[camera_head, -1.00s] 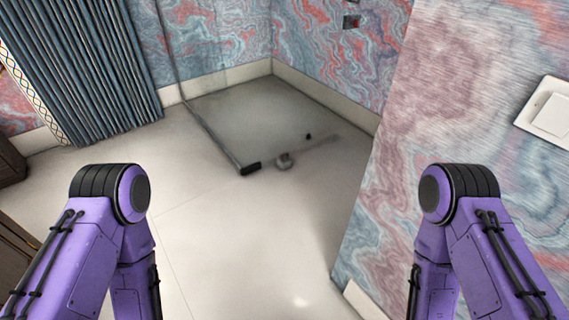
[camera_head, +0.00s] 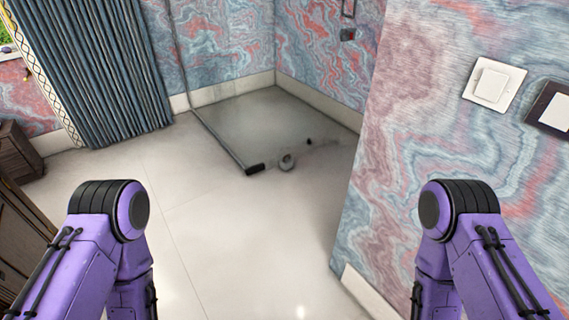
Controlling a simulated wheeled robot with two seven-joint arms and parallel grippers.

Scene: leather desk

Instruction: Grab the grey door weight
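A small round grey object (camera_head: 287,162), which looks like the door weight, sits on the floor near the front edge of the grey corner area. It is small in the head view, so its details are hard to tell. Both my purple arms show at the lower left and lower right, bent downward. Neither gripper is in view. No part of me is near the grey object.
A glass panel with a dark-ended bottom rail (camera_head: 254,168) stands just left of the grey object. A marbled wall (camera_head: 420,130) juts out on the right. A blue curtain (camera_head: 95,70) and dark wooden furniture (camera_head: 18,155) are at left. The middle floor is clear.

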